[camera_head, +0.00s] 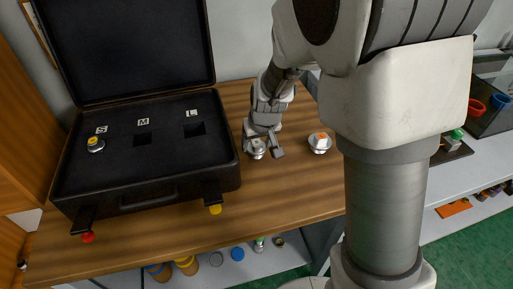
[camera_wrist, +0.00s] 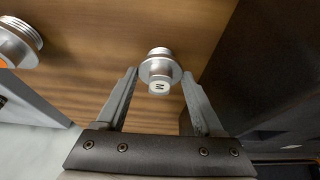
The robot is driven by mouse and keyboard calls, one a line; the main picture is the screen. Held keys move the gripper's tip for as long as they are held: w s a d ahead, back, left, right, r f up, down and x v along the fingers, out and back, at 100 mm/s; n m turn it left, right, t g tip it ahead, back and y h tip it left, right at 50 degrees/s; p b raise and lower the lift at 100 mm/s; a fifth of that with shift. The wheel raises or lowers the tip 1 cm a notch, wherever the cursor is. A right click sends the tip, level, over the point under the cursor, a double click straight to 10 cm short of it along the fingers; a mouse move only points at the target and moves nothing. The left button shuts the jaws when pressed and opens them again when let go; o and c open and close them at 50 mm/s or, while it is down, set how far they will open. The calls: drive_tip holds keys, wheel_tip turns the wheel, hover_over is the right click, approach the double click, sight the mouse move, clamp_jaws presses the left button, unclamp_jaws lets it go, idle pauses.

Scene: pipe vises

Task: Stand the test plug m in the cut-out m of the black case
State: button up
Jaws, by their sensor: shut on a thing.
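The test plug m (camera_wrist: 160,68) is a silver stepped cylinder with a white top marked M. It also shows in the head view (camera_head: 257,149), upright at the table right of the case. My gripper (camera_wrist: 161,78) is above the wooden table with a finger on each side of the plug, shut on it. It also shows in the head view (camera_head: 264,146). I cannot tell whether the plug touches the table. The black case (camera_head: 150,199) stands open at the left. Its cut-out m (camera_head: 143,139), below the M label, is an empty dark square hole.
A plug with a yellow top (camera_head: 96,145) stands in the cut-out by the S label. Cut-out L (camera_head: 194,130) is empty. A silver plug with an orange top (camera_head: 320,143) stands on the table (camera_head: 290,190) right of my gripper. The case's raised lid (camera_head: 125,50) stands behind.

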sight(257, 143)
clamp_jaws()
drive_tip(key=shift+r, duration=0.15)
drive_tip(key=shift+r, duration=0.3)
wheel_tip(257, 143, up, 4)
drive_tip(key=shift+f+p, duration=0.1)
drive_tip(key=shift+p, duration=0.8)
drive_tip(key=s+d+r, duration=0.4)
drive_tip(key=d+r, duration=0.2)
drive_tip(key=d, duration=0.4)
drive_tip(key=shift+d+r, duration=0.25)
drive_tip(key=shift+d, duration=0.15)
